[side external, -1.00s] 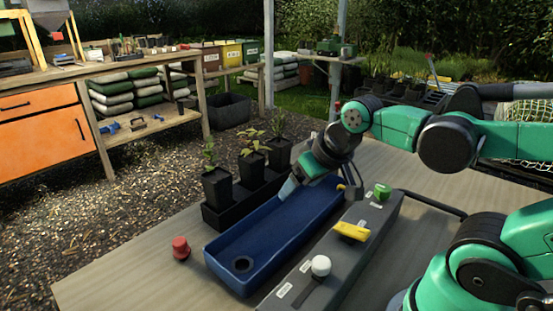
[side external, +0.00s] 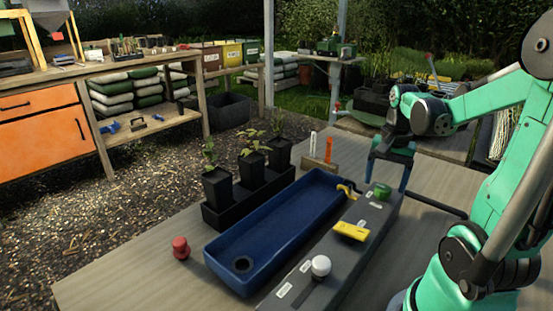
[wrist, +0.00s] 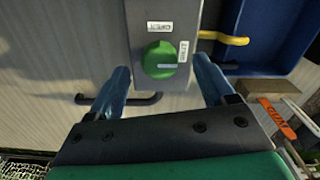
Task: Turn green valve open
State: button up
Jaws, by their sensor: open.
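The green valve (side external: 381,192) is a round knob near the far end of a grey box (side external: 318,262). In the wrist view the knob (wrist: 158,58) has a pale mark on its right side, facing a small white label; another label reading OPEN lies above it. My gripper (side external: 388,183) points down at the box's far end, close to the knob. Its blue fingers are spread wide and empty. In the wrist view the fingers (wrist: 161,80) stand to the left and right of the knob, with gaps; I cannot tell whether the tips reach its height.
A yellow handle (side external: 351,231) and a white knob (side external: 320,266) sit nearer on the box. A blue trough (side external: 270,235) with a yellow spout (side external: 347,189) lies left. Black plant pots (side external: 218,186) stand behind it. A red knob-like object (side external: 181,248) stands on the table.

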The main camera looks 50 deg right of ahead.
jog(key=shift+f, duration=0.7)
grip_shut()
